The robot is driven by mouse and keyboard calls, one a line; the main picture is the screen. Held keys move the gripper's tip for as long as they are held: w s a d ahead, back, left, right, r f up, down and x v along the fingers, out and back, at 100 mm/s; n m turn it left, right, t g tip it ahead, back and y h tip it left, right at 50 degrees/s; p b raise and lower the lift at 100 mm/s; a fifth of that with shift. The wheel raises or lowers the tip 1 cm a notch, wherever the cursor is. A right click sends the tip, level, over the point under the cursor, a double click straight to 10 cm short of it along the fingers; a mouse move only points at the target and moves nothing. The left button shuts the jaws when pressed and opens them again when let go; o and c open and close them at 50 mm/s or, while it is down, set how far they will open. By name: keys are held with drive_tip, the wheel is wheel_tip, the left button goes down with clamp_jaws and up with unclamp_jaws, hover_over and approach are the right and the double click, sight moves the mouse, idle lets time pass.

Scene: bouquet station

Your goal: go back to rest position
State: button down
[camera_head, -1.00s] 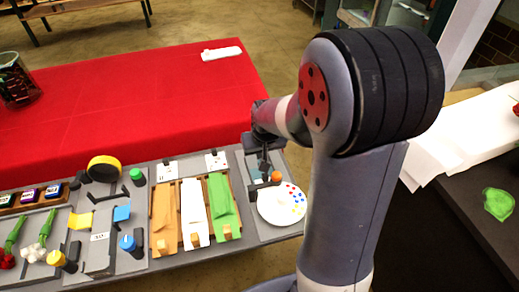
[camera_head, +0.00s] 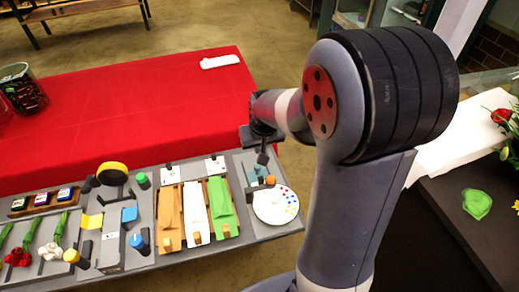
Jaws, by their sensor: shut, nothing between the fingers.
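My arm rises at the right of the picture and reaches left. My gripper (camera_head: 263,157) hangs at its end, above the right end of the grey station table (camera_head: 262,231). It is small and partly dark against the scene; it looks shut and holds nothing. Below it are a white round plate with coloured dots (camera_head: 276,205) and a small orange knob (camera_head: 270,181). The gripper appears above and apart from them.
Wooden trays with brown, white (camera_head: 195,205) and green (camera_head: 221,200) wraps lie left of the plate. Red and white flowers (camera_head: 50,251) lie further left. A red-covered table (camera_head: 130,110) stands behind, with a dark vase (camera_head: 22,88). A dark table (camera_head: 465,235) is at right.

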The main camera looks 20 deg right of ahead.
drive_tip(key=shift+s+r, duration=0.2)
drive_tip(key=shift+r, duration=0.5)
drive_tip(key=shift+f, duration=0.1)
